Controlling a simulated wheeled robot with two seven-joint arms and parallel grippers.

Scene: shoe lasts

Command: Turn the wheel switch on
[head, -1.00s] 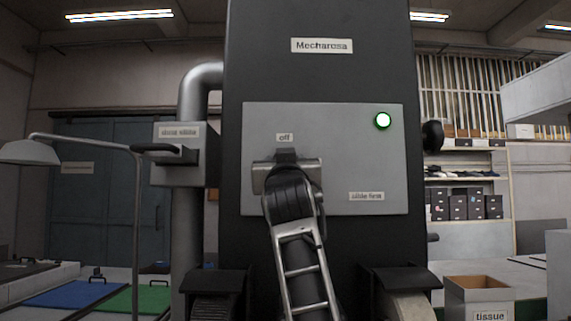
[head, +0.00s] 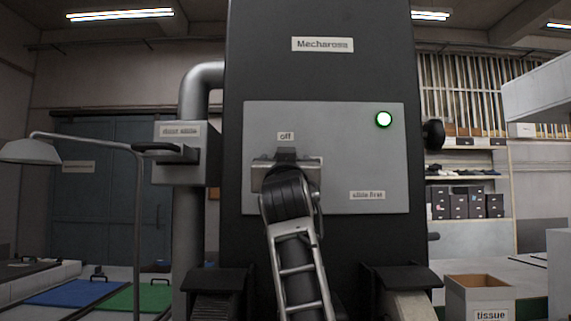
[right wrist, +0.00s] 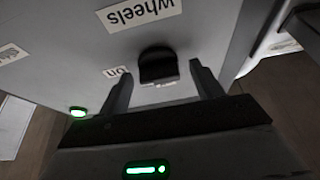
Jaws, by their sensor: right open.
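The wheel switch is a black knob (right wrist: 158,66) on the grey panel (head: 350,155), seen upside down in the right wrist view. A "wheels" label (right wrist: 140,12) and an "on" label (right wrist: 115,72) are beside it. In the head view an "off" label (head: 286,136) shows above my right gripper, which largely hides the switch. My right gripper (right wrist: 163,85) is open, with one finger on each side of the knob; I cannot tell whether they touch it. My left gripper is out of view.
A box with a black handle (head: 178,152) sticks out left of the panel on the dark machine (head: 310,75). A "slide first" label (head: 367,195) is at the panel's lower right. A lamp stand (head: 137,220) is at left, a tissue box (head: 480,295) at lower right.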

